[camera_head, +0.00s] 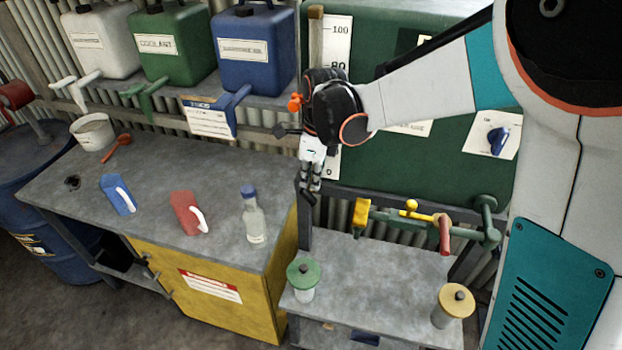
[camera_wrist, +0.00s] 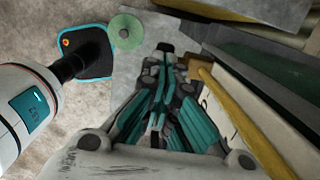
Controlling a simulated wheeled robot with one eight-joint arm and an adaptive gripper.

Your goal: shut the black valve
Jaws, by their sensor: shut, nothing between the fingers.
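My gripper (camera_head: 309,192) points down, shut and empty, in front of the left end of the green tank (camera_head: 430,165). In the wrist view its fingers (camera_wrist: 165,50) lie together. I cannot clearly make out a black valve. A small dark piece (camera_head: 286,132) shows just left of my wrist, and I cannot tell whether it is a valve handle or part of my gripper. A sight tube (camera_head: 316,40) beside a white scale (camera_head: 337,45) runs down behind my wrist, which hides its lower part. The yellow tube (camera_wrist: 240,120) also shows right of my gripper in the wrist view.
A pipe with a yellow handle (camera_head: 412,213) and a red handle (camera_head: 444,235) stands right of my gripper. Below are a green-lidded jar (camera_head: 303,280) and a yellow-lidded jar (camera_head: 453,302). A clear bottle (camera_head: 253,220) stands left on the bench (camera_head: 150,200).

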